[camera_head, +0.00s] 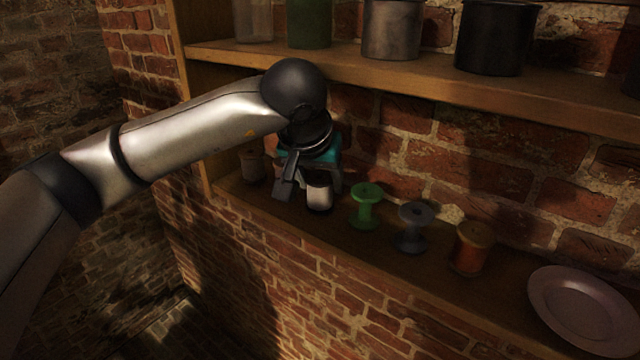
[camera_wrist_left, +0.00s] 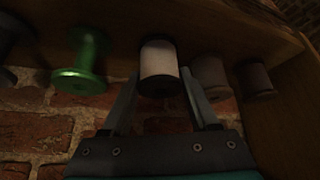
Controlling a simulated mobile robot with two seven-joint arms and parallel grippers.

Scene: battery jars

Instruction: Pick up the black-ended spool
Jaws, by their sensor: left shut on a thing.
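The black-ended spool (camera_head: 319,194) has a pale white body and dark ends. It stands upright at the lower shelf, and I cannot tell whether it touches the board. It also shows in the left wrist view (camera_wrist_left: 159,63). My left gripper (camera_head: 309,190) reaches in from the left and is shut on this spool, one finger on each side. Its fingers also show in the left wrist view (camera_wrist_left: 160,84). Part of the spool's upper side is hidden by the gripper in the head view. My right gripper is not in view.
On the lower shelf (camera_head: 440,272), a green spool (camera_head: 366,205), a grey spool (camera_head: 412,228), an orange-brown spool (camera_head: 472,249) and a plate (camera_head: 588,310) stand to the right. A dim spool (camera_head: 252,166) stands left. The upper shelf (camera_head: 400,75) holds several pots and jars.

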